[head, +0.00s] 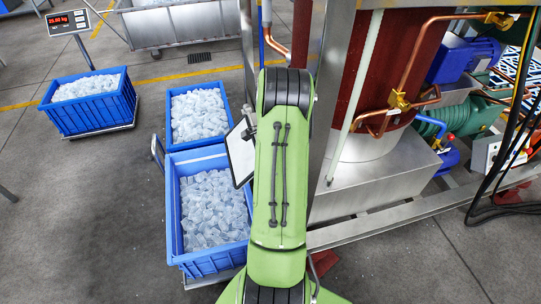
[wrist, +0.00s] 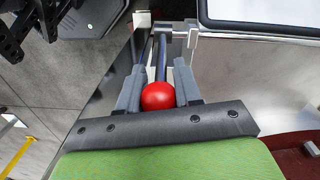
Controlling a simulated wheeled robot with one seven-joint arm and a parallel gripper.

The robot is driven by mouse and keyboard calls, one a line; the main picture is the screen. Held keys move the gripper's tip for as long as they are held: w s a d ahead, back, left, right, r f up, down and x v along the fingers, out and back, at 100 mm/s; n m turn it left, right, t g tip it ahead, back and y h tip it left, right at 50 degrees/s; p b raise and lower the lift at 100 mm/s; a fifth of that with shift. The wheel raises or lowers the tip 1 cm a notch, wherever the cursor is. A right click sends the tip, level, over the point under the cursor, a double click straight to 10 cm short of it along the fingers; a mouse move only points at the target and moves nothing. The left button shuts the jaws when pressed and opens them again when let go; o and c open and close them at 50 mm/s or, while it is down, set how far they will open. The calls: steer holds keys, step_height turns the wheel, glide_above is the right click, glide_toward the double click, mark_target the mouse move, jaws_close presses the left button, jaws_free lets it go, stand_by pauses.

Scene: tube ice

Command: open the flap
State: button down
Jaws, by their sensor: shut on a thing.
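In the wrist view, a round red knob (wrist: 158,96) sits between the two grey fingers of my gripper (wrist: 159,72), which is shut on it. A dark rod (wrist: 161,52) runs from the knob to a pale metal bracket (wrist: 172,30). A smooth metal surface (wrist: 240,75) lies right of the fingers. I cannot tell which part of it, if any, is the flap. In the head view, my green arm hides the gripper and the knob.
Blue crates of ice stand left of my arm: a near one (head: 174,215), one behind it (head: 170,128) and one farther left (head: 68,121). A dark-framed pale panel (head: 240,152) is beside my arm. Machinery with copper pipes (head: 402,75) stands right. Floor at lower left is clear.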

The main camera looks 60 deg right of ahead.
steer(key=shift+s+d+f, duration=0.15)
steer(key=shift+s+d, duration=0.3)
steer(key=shift+s, duration=0.1)
steer(key=shift+f, duration=0.1)
steer(key=c, duration=0.8)
jaws_free()
steer(key=shift+d, duration=0.1)
steer(key=shift+c, duration=0.2)
steer(key=shift+w, duration=0.1)
step_height(320, 180, up, 16)
steer(key=p, duration=0.4)
steer(key=shift+w+p, duration=0.25)
steer(key=shift+p, duration=0.1)
steer(key=shift+o, duration=0.2)
steer(key=shift+d+f, duration=0.1)
steer(key=shift+f, duration=0.05)
